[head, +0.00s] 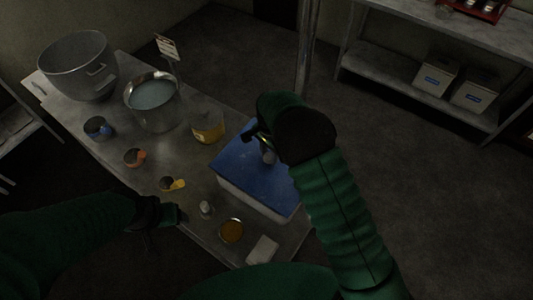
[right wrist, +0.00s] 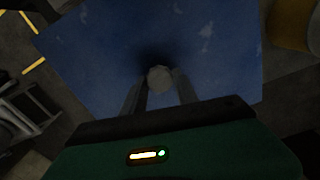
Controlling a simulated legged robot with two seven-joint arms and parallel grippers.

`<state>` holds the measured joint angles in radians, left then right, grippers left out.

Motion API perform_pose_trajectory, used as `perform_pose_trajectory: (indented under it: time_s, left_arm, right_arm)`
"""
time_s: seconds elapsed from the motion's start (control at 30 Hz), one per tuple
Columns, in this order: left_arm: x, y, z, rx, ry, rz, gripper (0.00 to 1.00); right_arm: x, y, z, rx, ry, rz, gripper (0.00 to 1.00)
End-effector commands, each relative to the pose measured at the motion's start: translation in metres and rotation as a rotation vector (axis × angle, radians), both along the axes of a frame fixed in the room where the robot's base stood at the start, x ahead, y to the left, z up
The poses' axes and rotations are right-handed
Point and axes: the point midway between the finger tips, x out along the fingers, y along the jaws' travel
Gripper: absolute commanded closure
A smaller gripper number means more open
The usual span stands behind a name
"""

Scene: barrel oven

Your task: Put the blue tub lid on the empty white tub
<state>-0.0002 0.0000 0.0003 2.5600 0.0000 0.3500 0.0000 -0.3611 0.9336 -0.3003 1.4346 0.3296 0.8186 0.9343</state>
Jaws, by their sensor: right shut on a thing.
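The blue tub lid (head: 243,174) lies over the top of the white tub (head: 240,200) on the metal table. The tub's pale front wall shows below the lid, and its inside is hidden. I cannot tell whether the lid is fully seated. My right gripper (head: 266,150) is above the lid, shut on its round knob. In the right wrist view the lid (right wrist: 200,40) fills most of the picture, with the knob (right wrist: 160,79) between the fingers. My left gripper (head: 172,214) is low at the table's near left edge, away from the tub. Its fingers are too dark to read.
A big metal bowl (head: 77,65), a pot of pale liquid (head: 153,100) and a yellow container (head: 207,127) stand on the table's far side. Several small cups stand along the left. A small brown dish (head: 231,231) is near the tub. Shelves (head: 440,60) stand at the back right.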

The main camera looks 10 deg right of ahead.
Motion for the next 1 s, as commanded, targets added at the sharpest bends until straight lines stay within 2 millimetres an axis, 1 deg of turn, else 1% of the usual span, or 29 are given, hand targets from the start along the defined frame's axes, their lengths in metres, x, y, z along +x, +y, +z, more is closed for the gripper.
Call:
perform_pose_trajectory:
  time_s: [0.47,0.5,0.67,0.7,1.0]
  left_arm:
    - [0.0000,0.0002,-0.0011,0.000,0.000,0.001,0.27]
    - [0.0000,0.0002,-0.0011,0.000,0.000,0.001,0.27]
    - [0.0000,0.0001,-0.0011,0.000,0.000,0.000,0.27]
    - [0.0000,0.0001,-0.0012,0.000,0.000,0.000,0.27]
    - [-0.0001,0.0001,-0.0020,0.000,0.000,0.000,0.27]
  right_arm:
    - [0.0000,-0.0045,-0.0021,0.001,-0.001,0.000,1.00]
    - [0.0001,-0.0048,-0.0021,0.001,-0.001,0.000,0.62]
    - [-0.0001,-0.0053,-0.0023,0.001,-0.001,0.000,0.41]
    - [0.0000,-0.0052,-0.0024,0.001,-0.001,0.000,0.39]
    - [-0.0002,-0.0044,-0.0013,0.000,0.000,0.000,0.39]
